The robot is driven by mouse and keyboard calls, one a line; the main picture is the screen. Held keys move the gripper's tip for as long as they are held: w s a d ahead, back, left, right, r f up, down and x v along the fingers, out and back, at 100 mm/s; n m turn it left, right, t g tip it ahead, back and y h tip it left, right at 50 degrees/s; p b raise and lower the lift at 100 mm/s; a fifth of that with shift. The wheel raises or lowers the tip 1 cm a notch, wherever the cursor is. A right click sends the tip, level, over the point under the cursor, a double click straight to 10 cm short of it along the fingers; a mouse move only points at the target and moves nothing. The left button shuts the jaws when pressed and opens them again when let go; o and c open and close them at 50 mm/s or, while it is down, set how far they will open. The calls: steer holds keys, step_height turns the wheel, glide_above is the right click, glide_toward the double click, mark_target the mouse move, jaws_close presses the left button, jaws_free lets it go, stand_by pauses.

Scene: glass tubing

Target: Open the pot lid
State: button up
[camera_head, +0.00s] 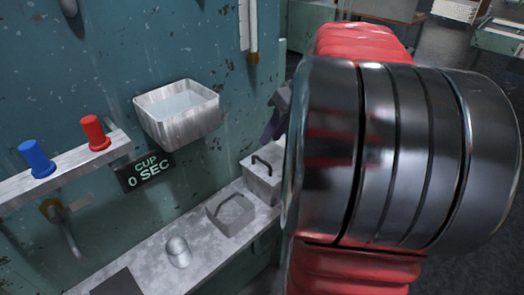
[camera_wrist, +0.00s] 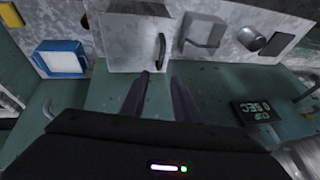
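A pale grey square box with a dark handle, apparently the pot (camera_head: 258,184), stands at the right end of the shelf, partly hidden by my arm. In the wrist view the pot (camera_wrist: 120,42) is straight ahead, its lid looks closed, and its dark handle (camera_wrist: 161,51) lies just beyond my fingertips. My gripper (camera_wrist: 159,82) is open and empty, its two dark fingers apart, with the handle roughly in line with the gap. I see no contact with the handle. In the head view only a small part of my gripper shows beside my arm.
A smaller grey box with a handle (camera_head: 232,214) and a metal cup (camera_head: 178,252) stand left of the pot on the shelf (camera_head: 140,262). A wall basin (camera_head: 178,118), a "CUP 0 SEC" display (camera_head: 146,171) and blue (camera_head: 37,158) and red (camera_head: 95,132) knobs are above. A blue-framed panel (camera_wrist: 62,60) shows left in the wrist view.

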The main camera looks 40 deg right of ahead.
glide_above(262, 167)
step_height(262, 167, down, 7)
stand_by(0.4)
jaws_close()
stand_by(0.4)
